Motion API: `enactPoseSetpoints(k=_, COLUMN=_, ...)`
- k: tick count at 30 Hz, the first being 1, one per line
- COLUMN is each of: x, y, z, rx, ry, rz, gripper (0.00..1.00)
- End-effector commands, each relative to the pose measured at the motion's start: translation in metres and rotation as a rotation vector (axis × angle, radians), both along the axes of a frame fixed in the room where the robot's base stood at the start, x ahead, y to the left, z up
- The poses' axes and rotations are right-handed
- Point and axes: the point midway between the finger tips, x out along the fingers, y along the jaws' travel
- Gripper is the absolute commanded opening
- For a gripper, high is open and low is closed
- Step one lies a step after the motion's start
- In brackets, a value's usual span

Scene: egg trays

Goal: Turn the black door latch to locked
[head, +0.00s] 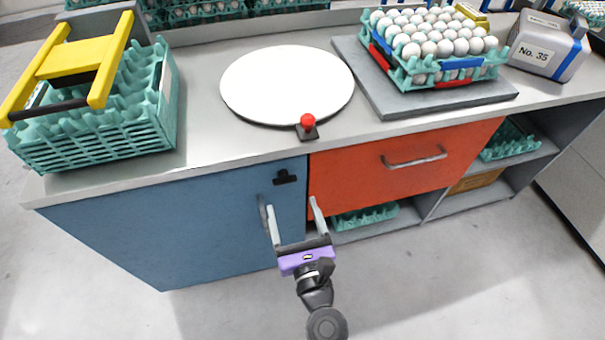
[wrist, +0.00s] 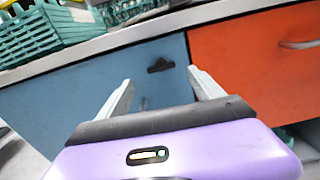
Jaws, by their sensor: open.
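The black door latch (head: 285,177) is on the upper right part of the blue door (head: 180,225), just below the counter edge. It also shows in the wrist view (wrist: 160,65), ahead of the fingertips and between them. It looks roughly horizontal, with a small raised part on top. My gripper (head: 290,206) is open and empty, in front of the door and a little below the latch, apart from it. In the wrist view my gripper (wrist: 160,82) points at the door. A grey door handle (head: 264,211) is partly hidden behind the left finger.
An orange drawer (head: 400,168) with a bar handle is right of the door. The counter (head: 215,140) holds a white round plate (head: 288,84), a red knob (head: 308,121), teal egg trays (head: 150,125) with a yellow frame, and stacked eggs (head: 430,40). Floor before the cabinet is clear.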

Motion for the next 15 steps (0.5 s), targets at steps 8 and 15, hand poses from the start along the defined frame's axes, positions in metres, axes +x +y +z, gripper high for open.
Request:
enactPoseSetpoints(k=8, x=0.021, y=0.005, z=0.001, rx=-0.034, ry=-0.012, rz=-0.004, gripper=0.76)
enactPoseSetpoints(k=15, x=0.056, y=0.015, z=0.001, rx=-0.031, ry=-0.010, rz=-0.003, gripper=0.76)
